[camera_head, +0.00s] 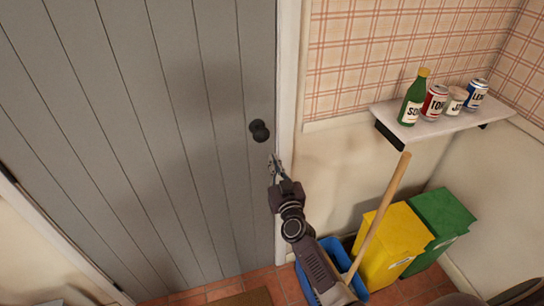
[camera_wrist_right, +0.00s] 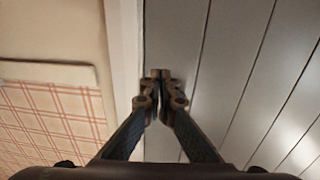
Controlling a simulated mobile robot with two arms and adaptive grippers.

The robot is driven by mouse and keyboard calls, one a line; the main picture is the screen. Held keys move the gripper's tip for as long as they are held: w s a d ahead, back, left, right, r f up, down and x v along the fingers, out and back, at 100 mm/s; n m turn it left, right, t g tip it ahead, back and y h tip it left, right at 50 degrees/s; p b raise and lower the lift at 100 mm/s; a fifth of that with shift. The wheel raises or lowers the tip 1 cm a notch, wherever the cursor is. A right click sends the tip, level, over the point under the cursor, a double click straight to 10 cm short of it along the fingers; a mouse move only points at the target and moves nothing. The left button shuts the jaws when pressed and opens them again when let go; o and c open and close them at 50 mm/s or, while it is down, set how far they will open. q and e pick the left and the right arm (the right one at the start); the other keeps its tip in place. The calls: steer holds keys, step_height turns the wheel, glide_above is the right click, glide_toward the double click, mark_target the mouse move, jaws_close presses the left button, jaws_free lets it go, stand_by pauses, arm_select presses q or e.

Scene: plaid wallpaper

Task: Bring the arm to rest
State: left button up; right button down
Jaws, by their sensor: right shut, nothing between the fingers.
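My right arm reaches up from the lower middle of the head view. Its gripper (camera_head: 274,164) is just below and to the right of a dark round door knob (camera_head: 259,131), in front of the door's right edge. In the right wrist view the gripper's fingertips (camera_wrist_right: 161,76) meet, shut and empty, before the door (camera_wrist_right: 225,60) and its pale frame (camera_wrist_right: 124,60). The knob does not show in that view. The grey plank door (camera_head: 150,130) looks closed. My left gripper does not show.
A wall shelf (camera_head: 440,128) at the right holds a green bottle (camera_head: 413,99) and several cans. Below stand a yellow bin (camera_head: 385,250), a green bin (camera_head: 442,225) and a blue bucket (camera_head: 340,258) beside my arm. A wooden broom handle (camera_head: 384,212) leans there. Space before the door is clear.

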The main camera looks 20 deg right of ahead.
steer(key=s, duration=0.7)
steer(key=s+a+f+n+g+y, duration=0.1)
steer(key=s+a+f+g, duration=0.3)
steer(key=f, duration=0.7)
steer(key=s+f+n+g+y, duration=0.1)
steer(key=s+f, duration=0.6)
steer(key=f, duration=0.4)
steer(key=s+a+f+n+g+y, duration=0.1)
steer(key=s+a+f+g, duration=0.3)
steer(key=f, duration=0.7)
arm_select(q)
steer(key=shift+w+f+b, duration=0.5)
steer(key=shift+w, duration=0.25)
arm_select(e)
steer(key=s+d+f+g, duration=0.2)
steer(key=s+f, duration=0.4)
steer(key=s, duration=0.6)
steer(key=s+d+f+g, duration=0.3)
steer(key=s+f, duration=0.3)
steer(key=s, duration=0.6)
steer(key=s+d+f+g+h, duration=0.1)
steer(key=s+d+f+g, duration=0.2)
steer(key=s+f, duration=0.4)
steer(key=s, duration=0.6)
steer(key=shift+n, duration=0.3)
steer(key=shift+s, duration=0.1)
